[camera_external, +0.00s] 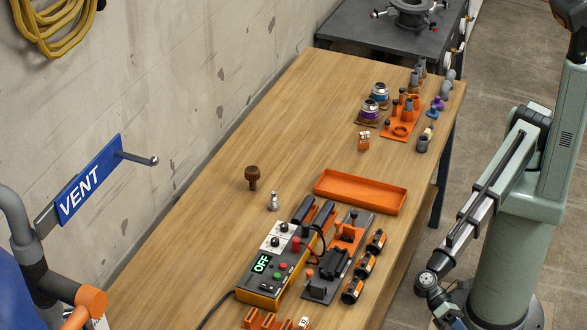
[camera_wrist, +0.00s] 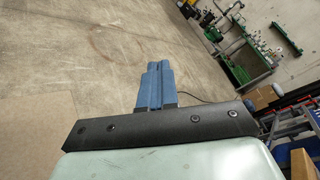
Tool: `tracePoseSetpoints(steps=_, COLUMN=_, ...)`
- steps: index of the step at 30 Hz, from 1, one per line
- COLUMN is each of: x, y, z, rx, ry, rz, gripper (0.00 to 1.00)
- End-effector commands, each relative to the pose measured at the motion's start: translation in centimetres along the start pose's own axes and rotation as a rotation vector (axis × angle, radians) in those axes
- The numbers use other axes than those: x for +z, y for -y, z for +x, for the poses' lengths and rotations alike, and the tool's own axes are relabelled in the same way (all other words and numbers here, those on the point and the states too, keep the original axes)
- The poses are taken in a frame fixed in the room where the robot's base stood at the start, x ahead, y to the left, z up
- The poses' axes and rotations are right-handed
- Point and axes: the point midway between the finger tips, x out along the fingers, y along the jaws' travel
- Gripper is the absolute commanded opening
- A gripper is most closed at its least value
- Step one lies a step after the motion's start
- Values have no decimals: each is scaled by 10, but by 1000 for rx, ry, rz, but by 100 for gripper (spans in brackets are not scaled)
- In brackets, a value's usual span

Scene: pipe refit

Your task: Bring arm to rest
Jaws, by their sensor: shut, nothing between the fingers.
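My gripper (camera_wrist: 158,68) shows in the wrist view as two blue fingers side by side. They are shut against each other, with nothing between them. Behind the fingers the view is of bare concrete floor (camera_wrist: 70,50), and no object is near the fingertips. In the external view my pale green arm stands at the right, beyond the workbench's right edge. I cannot make out the gripper's fingers there.
The wooden workbench (camera_external: 205,215) bears an orange tray (camera_external: 360,191), a control box reading OFF (camera_external: 262,264) and several small parts. A blue VENT sign (camera_external: 90,180) is at the left. A green bench (camera_wrist: 245,62) stands across the floor in the wrist view.

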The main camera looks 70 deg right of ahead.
Motion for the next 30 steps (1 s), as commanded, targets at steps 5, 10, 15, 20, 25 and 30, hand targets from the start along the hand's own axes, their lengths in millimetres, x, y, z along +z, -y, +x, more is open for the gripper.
tracePoseSetpoints(steps=5, x=-38, y=-42, z=-14, rx=49, ry=-69, rz=-11, gripper=0)
tracePoseSetpoints(steps=10, x=-87, y=-99, z=-50, rx=128, ry=-167, rz=-46, gripper=0)
tracePoseSetpoints(steps=15, x=-137, y=-172, z=-105, rx=244, ry=-273, rz=-93, gripper=0)
tracePoseSetpoints(steps=20, x=-173, y=-246, z=-161, rx=365, ry=-351, rz=-128, gripper=0)
tracePoseSetpoints(steps=25, x=-193, y=-326, z=-225, rx=498, ry=-408, rz=-147, gripper=0)
tracePoseSetpoints(steps=30, x=-192, y=-392, z=-285, rx=601, ry=-444, rz=-135, gripper=0)
